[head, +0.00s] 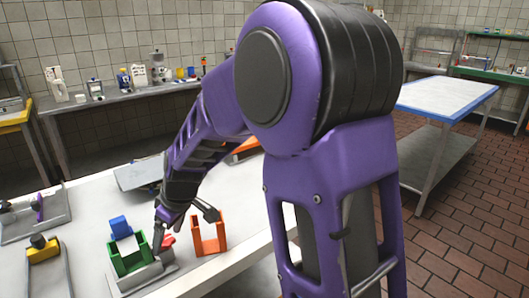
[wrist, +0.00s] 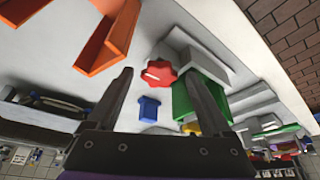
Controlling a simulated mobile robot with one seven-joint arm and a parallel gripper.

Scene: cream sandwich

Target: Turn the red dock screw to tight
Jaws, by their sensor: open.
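The red dock screw (head: 169,242) is a small lobed knob at the right side of a grey dock (head: 150,277), partly hidden by my gripper in the head view. In the wrist view the screw (wrist: 159,74) shows whole, with a pale mark on its face. My gripper (head: 185,227) is open, its fingers apart above the dock area. In the wrist view the screw appears between the two fingertips (wrist: 160,76); no contact shows, and I cannot tell the depth gap. A green U-shaped block (head: 130,262) sits in the dock, beside the screw.
An orange U-shaped bracket (head: 209,238) stands right of the dock, close to my right finger. A blue block (head: 120,227) stands behind the green one. Grey fixtures with a yellow block (head: 43,250) lie at left. Bare white tabletop (head: 97,208) shows between.

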